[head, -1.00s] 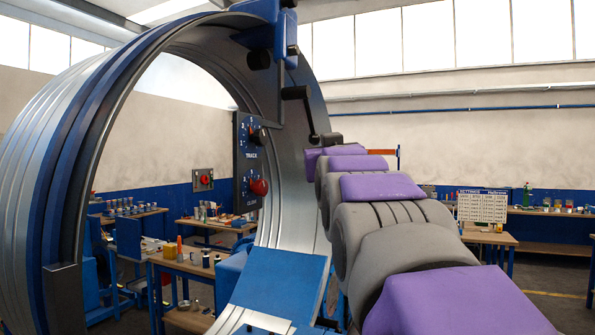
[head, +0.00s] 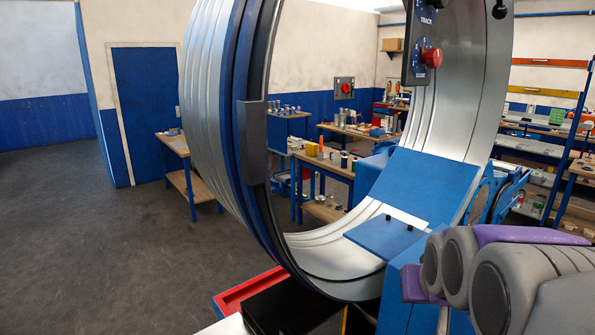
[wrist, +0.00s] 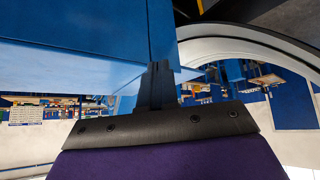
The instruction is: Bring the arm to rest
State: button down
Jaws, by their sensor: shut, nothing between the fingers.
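My arm (head: 500,265) shows at the lower right of the head view, with grey joints and purple covers. It lies beside the large silver-and-blue spiral duct ring (head: 205,110). My gripper is not clear in the head view. In the wrist view my gripper (wrist: 157,82) has its dark fingers together, with nothing between them. Large blue surfaces (wrist: 75,45) fill the upper left of that view close by the fingers; I cannot tell whether they touch. A pale curved rim (wrist: 240,47) lies to their right.
A dark control panel with a red knob (head: 431,57) hangs at the ring's upper right. A sloping blue plate (head: 412,185) sits inside the ring's bottom. A red tray edge (head: 240,290) is below. Workbenches (head: 320,170) stand behind. Open floor (head: 90,240) lies at left.

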jog(key=s+a+f+g+b, duration=0.1)
jog(key=s+a+f+g, duration=0.2)
jog(key=s+f, duration=0.7)
jog(key=s+a+f+n+g+y+b, duration=0.1)
jog(key=s+a+f+g, duration=0.3)
jog(key=s+f, duration=0.6)
jog(key=s+g+b, duration=0.1)
jog(key=s+g, duration=0.1)
jog(key=s, duration=0.3)
jog(key=shift+f+n, duration=0.3)
